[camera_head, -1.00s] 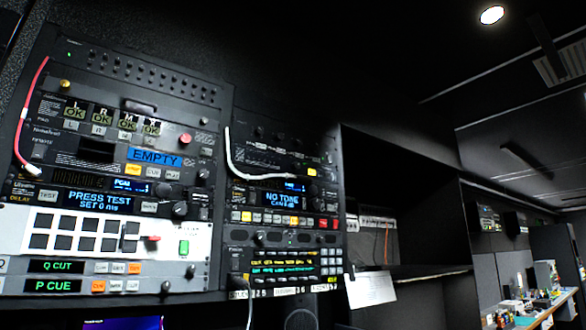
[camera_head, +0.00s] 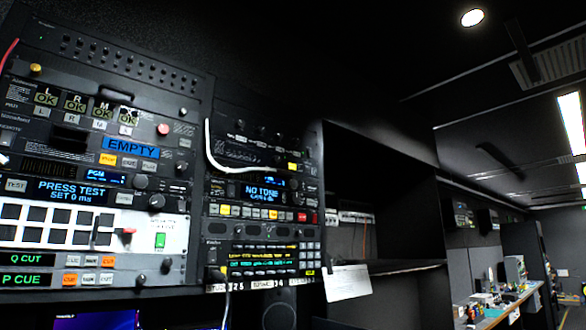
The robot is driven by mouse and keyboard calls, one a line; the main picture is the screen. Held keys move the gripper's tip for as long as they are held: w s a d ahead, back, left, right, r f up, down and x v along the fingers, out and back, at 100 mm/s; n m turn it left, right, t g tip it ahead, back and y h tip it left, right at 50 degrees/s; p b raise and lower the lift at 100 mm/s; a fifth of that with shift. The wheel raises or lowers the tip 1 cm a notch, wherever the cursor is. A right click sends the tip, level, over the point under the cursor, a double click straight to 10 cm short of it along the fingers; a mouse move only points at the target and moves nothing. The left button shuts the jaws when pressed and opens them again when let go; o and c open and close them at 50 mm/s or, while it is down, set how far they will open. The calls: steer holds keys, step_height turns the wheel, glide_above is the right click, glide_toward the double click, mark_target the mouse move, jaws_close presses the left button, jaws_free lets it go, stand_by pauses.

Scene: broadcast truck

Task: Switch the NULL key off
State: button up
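Two columns of rack gear fill the left of the view. No label reading NULL is legible, so I cannot tell which key it is. The left column has a "PRESS TEST SET 0 ms" display (camera_head: 71,190) with a TEST key (camera_head: 16,185) beside it. Above it is a blue EMPTY display (camera_head: 131,147) with a lit yellow key (camera_head: 107,160) below. The right column has a "NO TONE" display (camera_head: 262,192) over a row of small coloured keys (camera_head: 262,213). A keypad unit (camera_head: 262,260) with yellow text sits lower. My gripper is not in view.
A white cable (camera_head: 215,150) loops across the right column. A white sheet (camera_head: 347,283) hangs at the edge of an open dark shelf (camera_head: 395,266). A cluttered bench (camera_head: 500,303) stands far right. A screen (camera_head: 95,320) glows at the lower left edge.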

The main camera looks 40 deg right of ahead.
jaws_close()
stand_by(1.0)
